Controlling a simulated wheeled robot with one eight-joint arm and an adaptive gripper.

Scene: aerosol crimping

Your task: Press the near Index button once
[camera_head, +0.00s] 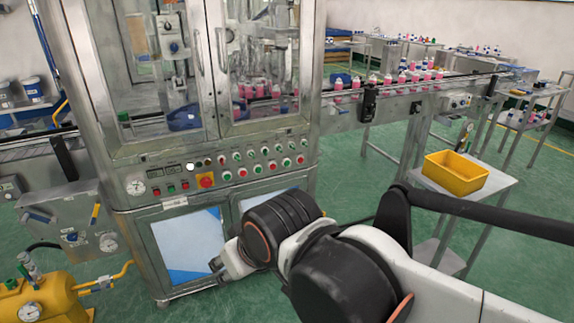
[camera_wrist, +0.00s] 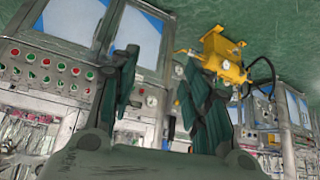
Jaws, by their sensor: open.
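The control panel (camera_head: 255,165) runs across the front of the steel crimping machine, with rows of red and green buttons. The labels are too small to read, so I cannot tell which is the near Index button. A bright white round button (camera_head: 190,167) sits left of the rows, above a red emergency knob on yellow (camera_head: 205,181). My gripper (camera_head: 226,262) is below the panel, in front of the lower cabinet doors, apart from the buttons. In the wrist view my gripper (camera_wrist: 160,62) has its two dark fingers spread with nothing between them. Button rows (camera_wrist: 45,68) show at the left there.
A conveyor (camera_head: 420,85) with pink bottles leaves the machine to the right. A yellow bin (camera_head: 455,172) stands on a steel side table. A yellow pump unit (camera_head: 45,300) is at lower left; it may be the yellow unit in the wrist view (camera_wrist: 222,48). Green floor lies between.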

